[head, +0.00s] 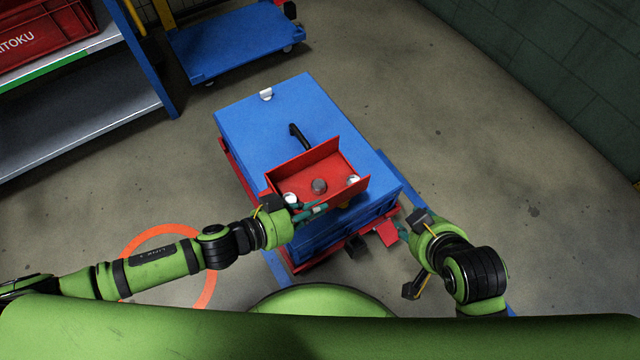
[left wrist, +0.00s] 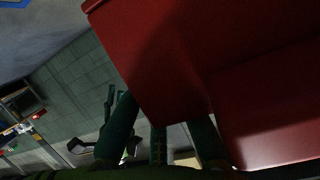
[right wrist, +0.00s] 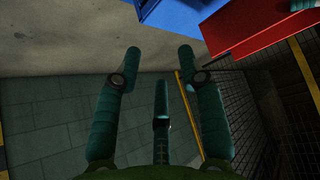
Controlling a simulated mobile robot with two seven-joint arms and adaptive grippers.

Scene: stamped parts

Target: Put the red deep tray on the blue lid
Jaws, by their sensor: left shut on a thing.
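The red deep tray (head: 335,167) is above the near part of the blue lid (head: 262,130), tilted in the picture. Whether it touches the lid is not clear. Several small white and grey things lie in it. My left gripper (head: 312,211) is shut on the tray's near left side; the tray's red wall (left wrist: 165,60) fills much of the left wrist view. The tray hides the near part of the lid. My right gripper (right wrist: 160,75) is open and empty, to the right of the blue box; the tray also shows in the right wrist view (right wrist: 245,25).
A black handle (head: 298,135) and a white piece (head: 265,94) are on the lid. The box stands on a red base (head: 240,175). A blue cart (head: 235,42) stands behind, and a shelf (head: 80,115) with a red crate (head: 40,35) at left. Floor at right is clear.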

